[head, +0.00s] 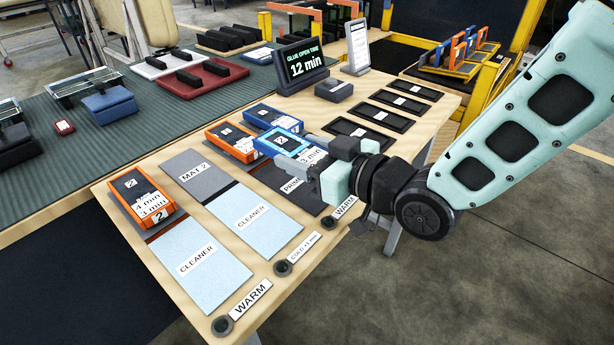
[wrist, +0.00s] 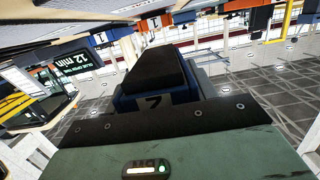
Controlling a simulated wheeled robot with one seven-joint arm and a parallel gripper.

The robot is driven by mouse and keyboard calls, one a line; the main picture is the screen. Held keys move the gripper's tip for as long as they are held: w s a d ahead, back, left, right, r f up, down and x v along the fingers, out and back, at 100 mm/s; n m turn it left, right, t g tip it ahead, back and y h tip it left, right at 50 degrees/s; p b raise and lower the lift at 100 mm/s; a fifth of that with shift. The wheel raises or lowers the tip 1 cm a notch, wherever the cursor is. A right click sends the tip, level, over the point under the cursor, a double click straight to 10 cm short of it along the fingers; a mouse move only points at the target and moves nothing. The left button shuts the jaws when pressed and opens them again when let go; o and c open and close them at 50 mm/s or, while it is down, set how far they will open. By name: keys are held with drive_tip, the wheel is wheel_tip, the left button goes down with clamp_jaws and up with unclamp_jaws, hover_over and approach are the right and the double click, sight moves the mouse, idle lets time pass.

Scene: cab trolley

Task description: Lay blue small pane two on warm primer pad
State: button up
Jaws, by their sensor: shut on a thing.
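My gripper (head: 318,168) is shut on a small pane with a bright blue frame and dark face (head: 284,143). In the wrist view the held pane (wrist: 152,99) shows a dark top and a 2 on its blue edge. It is over the back part of the third lane, whose dark pad (head: 284,190) carries a partly hidden label starting PRIM. A WARM label (head: 346,207) is at that lane's front edge. My gripper covers part of the pad. I cannot tell the gap between the pane and what is under it.
An orange pane (head: 140,193) sits behind the leftmost one. Another orange pane (head: 228,135) and a blue pane (head: 272,115) stand close behind the held pane. Empty black trays (head: 358,136) lie at right.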

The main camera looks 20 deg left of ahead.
sight(306, 189)
drive_tip(key=shift+f+b, duration=0.3)
drive_tip(key=shift+f, duration=2.2)
drive_tip(key=shift+f, duration=0.1)
drive_tip(key=shift+f, duration=0.15)
drive_tip(key=o, duration=1.2)
drive_tip(key=shift+r, duration=0.2)
drive_tip(key=shift+d+r, duration=0.1)
drive_tip(key=p+v, duration=0.1)
drive_tip(key=v, duration=0.9)
drive_tip(key=shift+r, duration=0.1)
drive_tip(key=shift+p+v, duration=0.9)
drive_tip(key=shift+p, duration=0.25)
